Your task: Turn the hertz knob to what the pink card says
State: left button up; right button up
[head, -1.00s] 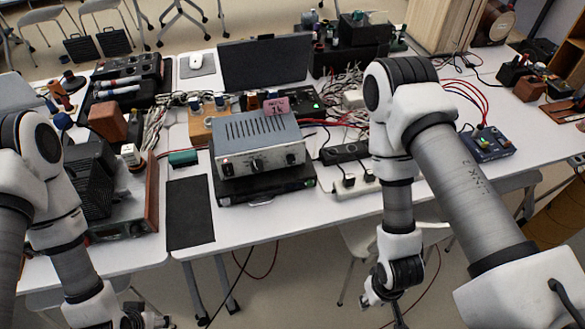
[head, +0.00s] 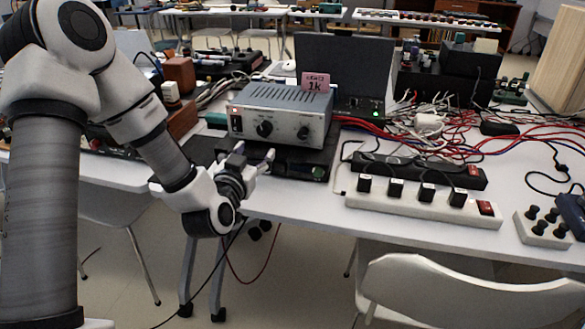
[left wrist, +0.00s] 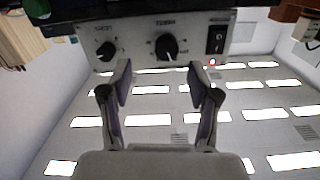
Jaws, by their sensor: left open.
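The grey metal box (head: 280,97) has a front panel with a large black knob (head: 264,128), a smaller knob (head: 303,132) and a power switch (head: 236,122). In the left wrist view the picture is upside down, and the large knob (left wrist: 167,47), labelled as hertz, sits between the small knob (left wrist: 105,50) and the switch (left wrist: 215,40). The pink card (head: 315,82) stands on the box and reads "1k". My left gripper (head: 255,154) is open in front of the panel, its fingers apart and short of the hertz knob, also in the wrist view (left wrist: 160,78). My right gripper is out of view.
The box rests on a black unit (head: 285,163) near the table's front edge. Power strips (head: 420,200) lie to the right, with red cables and tangled wires behind. A dark screen (head: 340,65) stands behind the box. A white chair (head: 470,290) is in front.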

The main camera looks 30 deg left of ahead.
aim_at(263, 133)
pick_arm(q)
jog(key=x, duration=0.5)
jog(key=b+x, duration=0.1)
jog(key=x, duration=0.2)
jog(key=shift+a+r, duration=0.35)
jog(key=shift+a, duration=0.1)
jog(key=shift+n, duration=0.3)
jog(key=c, duration=1.2)
